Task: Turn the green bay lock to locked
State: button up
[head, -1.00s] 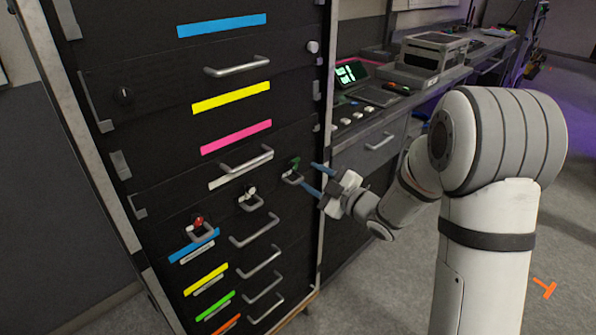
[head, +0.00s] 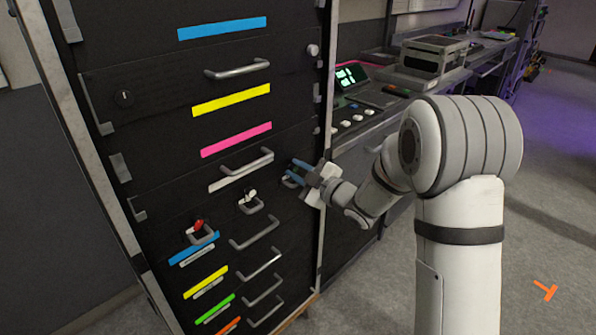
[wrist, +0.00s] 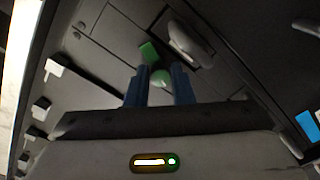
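The green bay lock (wrist: 149,52) shows in the wrist view as a green block with a rounded pale-green part just below it. In the head view my fingers mostly hide this lock on the black cabinet front. My gripper (head: 296,173) is at the lock, with its two blue fingers apart. In the wrist view the rounded part lies in the gap between the fingertips (wrist: 160,88). I cannot tell whether either finger touches it. The lock's angle is hard to read here.
A white lock (head: 250,195) and a red lock (head: 198,226) sit to the left on the same black cabinet (head: 150,190). Several grey bar handles (head: 238,68) stick out from its drawers. A workbench (head: 395,118) with equipment stands behind at right. Grey floor is open at right.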

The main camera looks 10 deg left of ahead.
grip_shut()
